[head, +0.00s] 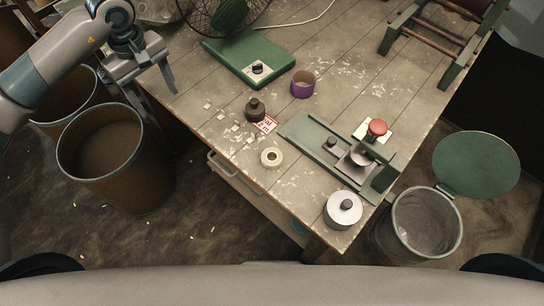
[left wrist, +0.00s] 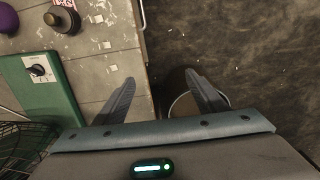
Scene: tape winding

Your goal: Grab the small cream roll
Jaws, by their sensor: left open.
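The small cream roll (head: 271,157) lies flat on the wooden table (head: 215,75) near its front left edge, its round hole facing up. My left gripper (head: 157,102) is open and empty at the table's left edge, up and left of the roll and well apart from it. In the left wrist view the two spread fingers of the left gripper (left wrist: 160,78) straddle the table edge, with nothing between them. The cream roll does not show in that view. My right gripper is not in view.
A dark knobbed weight (head: 255,110) and a red-and-white label (head: 265,124) lie just behind the roll. A purple roll (head: 303,85), a green scale (head: 247,58) and a green metal fixture (head: 310,132) stand around. A brown bin (head: 115,160) stands left, below the gripper.

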